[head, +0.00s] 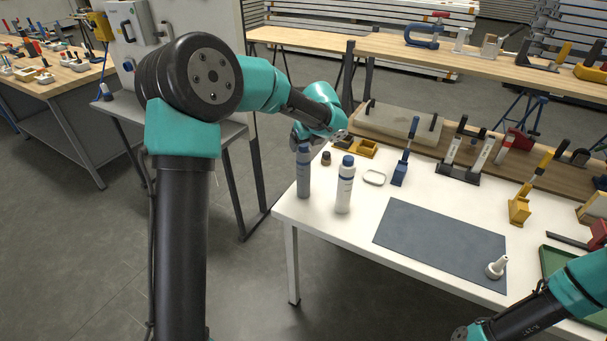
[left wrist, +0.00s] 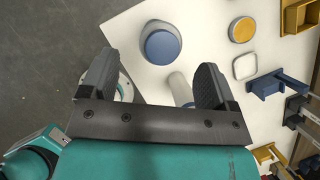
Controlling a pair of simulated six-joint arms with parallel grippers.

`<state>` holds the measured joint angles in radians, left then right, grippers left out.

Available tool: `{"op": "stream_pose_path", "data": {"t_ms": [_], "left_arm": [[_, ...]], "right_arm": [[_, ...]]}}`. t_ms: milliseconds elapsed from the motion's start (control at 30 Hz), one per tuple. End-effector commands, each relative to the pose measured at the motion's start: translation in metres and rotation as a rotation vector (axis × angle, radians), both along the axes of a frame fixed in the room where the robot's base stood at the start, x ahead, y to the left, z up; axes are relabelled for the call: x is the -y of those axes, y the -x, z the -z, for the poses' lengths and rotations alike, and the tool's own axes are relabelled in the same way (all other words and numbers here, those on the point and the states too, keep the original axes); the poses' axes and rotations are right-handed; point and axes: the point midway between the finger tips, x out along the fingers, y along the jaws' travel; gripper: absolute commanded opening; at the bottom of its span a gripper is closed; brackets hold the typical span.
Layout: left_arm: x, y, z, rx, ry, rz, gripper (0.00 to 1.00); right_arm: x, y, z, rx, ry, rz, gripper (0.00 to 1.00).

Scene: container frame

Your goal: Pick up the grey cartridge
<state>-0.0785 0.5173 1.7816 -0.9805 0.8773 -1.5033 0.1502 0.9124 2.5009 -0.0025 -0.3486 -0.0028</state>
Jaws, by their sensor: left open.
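The grey cartridge (head: 303,178) stands upright near the left edge of the white table. Its blue-grey cap also shows in the left wrist view (left wrist: 161,45), roughly centred across the gap between my fingertips. My left gripper (head: 302,138) is open and empty at the top of the cartridge. In the left wrist view its two fingers (left wrist: 155,62) are wide apart, and I cannot tell whether the cap is between them or below them. My right arm enters at the lower right of the head view, with its gripper out of frame.
A white cartridge (head: 344,192) with a blue cap stands close by on the right. A small brown cap (head: 326,158), a yellow tray (head: 366,149), a pale ring (head: 374,178) and a blue clamp (head: 402,168) are near. A grey mat (head: 440,240) lies farther right.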

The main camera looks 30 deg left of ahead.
Motion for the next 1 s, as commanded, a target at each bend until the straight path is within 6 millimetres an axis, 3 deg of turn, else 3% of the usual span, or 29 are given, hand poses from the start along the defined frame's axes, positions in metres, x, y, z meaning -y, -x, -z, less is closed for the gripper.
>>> {"op": "stream_pose_path", "data": {"t_ms": [467,800,1000], "left_arm": [[-0.003,-0.002,0.008,-0.001,-0.001,0.000,0.82],[-0.016,-0.012,0.046,-0.002,0.000,-0.001,0.82],[-0.018,-0.014,0.052,0.000,-0.001,0.001,0.82]], "right_arm": [[0.000,0.000,0.000,0.000,0.000,0.000,0.43],[0.000,0.000,0.000,0.000,0.000,0.000,0.43],[0.000,0.000,0.000,0.000,0.000,0.000,0.43]]}}
